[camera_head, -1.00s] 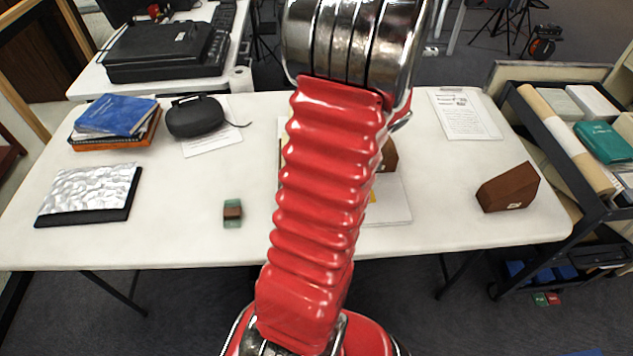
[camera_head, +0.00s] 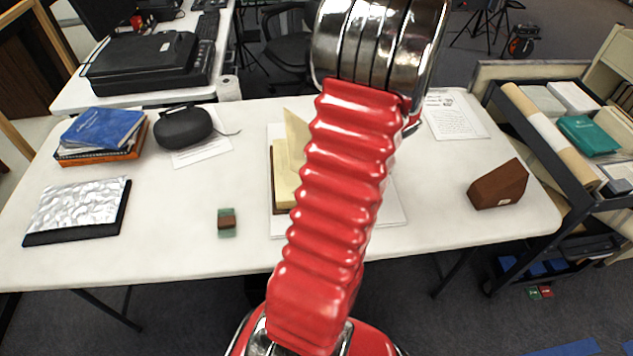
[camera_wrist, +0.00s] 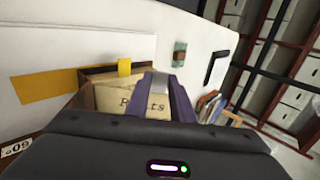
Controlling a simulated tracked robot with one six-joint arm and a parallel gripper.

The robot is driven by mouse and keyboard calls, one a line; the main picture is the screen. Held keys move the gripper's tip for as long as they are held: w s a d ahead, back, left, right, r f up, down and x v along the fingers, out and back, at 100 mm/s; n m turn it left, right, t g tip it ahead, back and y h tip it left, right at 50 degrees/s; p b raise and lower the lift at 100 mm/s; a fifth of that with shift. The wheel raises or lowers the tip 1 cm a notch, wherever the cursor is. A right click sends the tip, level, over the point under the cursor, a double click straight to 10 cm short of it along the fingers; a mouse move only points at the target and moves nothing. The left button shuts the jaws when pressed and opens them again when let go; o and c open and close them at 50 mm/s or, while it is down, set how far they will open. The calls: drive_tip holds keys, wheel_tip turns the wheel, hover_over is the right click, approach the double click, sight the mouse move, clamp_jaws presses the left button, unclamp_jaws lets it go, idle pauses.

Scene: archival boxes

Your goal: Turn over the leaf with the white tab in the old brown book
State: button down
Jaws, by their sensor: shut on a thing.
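The old brown book lies open on a pale sheet or board on the white table. In the head view its yellowish pages (camera_head: 283,185) and dark brown edge show left of my arm, which hides the rest. A cream leaf (camera_head: 297,138) stands up from it. The head view hides the gripper.
A brown wedge (camera_head: 498,186) stands at the right, and a small green and brown block (camera_head: 227,222) at the left. A silver-topped black slab (camera_head: 78,207), stacked books (camera_head: 102,135) and a dark case (camera_head: 184,127) lie farther left. A cart (camera_head: 560,150) stands at the right edge.

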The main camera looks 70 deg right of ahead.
drive_tip(key=c, duration=1.5)
unclamp_jaws()
drive_tip(key=v, duration=1.3)
drive_tip(key=shift+s+d+r, duration=0.15)
drive_tip(key=shift+s+r, duration=0.05)
drive_tip(key=shift+s, duration=0.15)
